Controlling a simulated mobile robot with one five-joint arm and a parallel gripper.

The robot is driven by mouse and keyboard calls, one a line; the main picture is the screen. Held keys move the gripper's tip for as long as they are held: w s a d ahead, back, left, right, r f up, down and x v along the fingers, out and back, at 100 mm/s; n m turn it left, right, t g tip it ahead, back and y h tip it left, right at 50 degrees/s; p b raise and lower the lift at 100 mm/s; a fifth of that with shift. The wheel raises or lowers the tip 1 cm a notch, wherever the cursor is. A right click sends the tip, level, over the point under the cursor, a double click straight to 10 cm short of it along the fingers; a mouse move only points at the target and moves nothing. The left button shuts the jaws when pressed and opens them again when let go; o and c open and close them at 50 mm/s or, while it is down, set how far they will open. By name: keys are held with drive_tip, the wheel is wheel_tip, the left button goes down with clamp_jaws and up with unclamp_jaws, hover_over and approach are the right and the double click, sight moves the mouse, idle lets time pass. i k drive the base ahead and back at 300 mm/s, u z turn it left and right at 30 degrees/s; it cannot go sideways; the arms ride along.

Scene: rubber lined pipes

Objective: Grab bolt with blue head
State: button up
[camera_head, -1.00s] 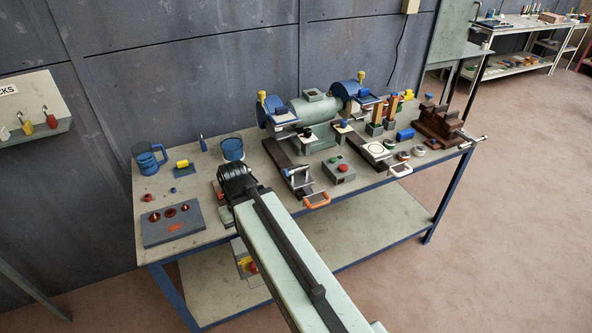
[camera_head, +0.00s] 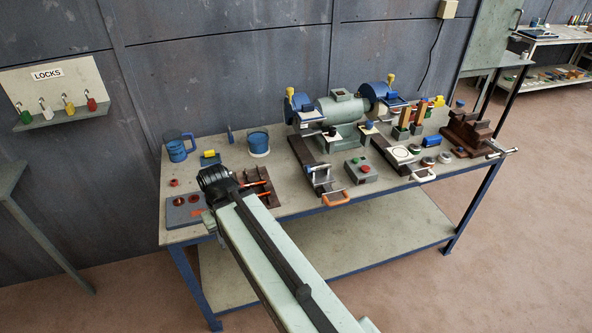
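My gripper (camera_head: 214,181) shows from behind as a dark, blurred end of the arm over the left part of the workbench (camera_head: 290,200). Its fingers are hidden, so I cannot tell whether it is open or holds anything. No bolt with a blue head shows clearly now; the spot where a small blue piece stood is covered by my gripper. A small red piece (camera_head: 175,183) stands left of my gripper, by a grey plate (camera_head: 183,213) with reddish round parts.
Behind my gripper are a blue mug (camera_head: 177,150), a yellow-topped piece (camera_head: 210,158) and a blue cup (camera_head: 258,143). A bench grinder (camera_head: 340,112) stands at the back. A dark brown rack (camera_head: 262,187) is right of my gripper. A locks board (camera_head: 55,95) hangs left.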

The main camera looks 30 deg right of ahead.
sight(308, 169)
drive_tip(key=u, duration=2.9)
drive_tip(key=k, duration=2.45)
drive_tip(key=z, duration=0.55)
drive_tip(key=i, duration=1.05)
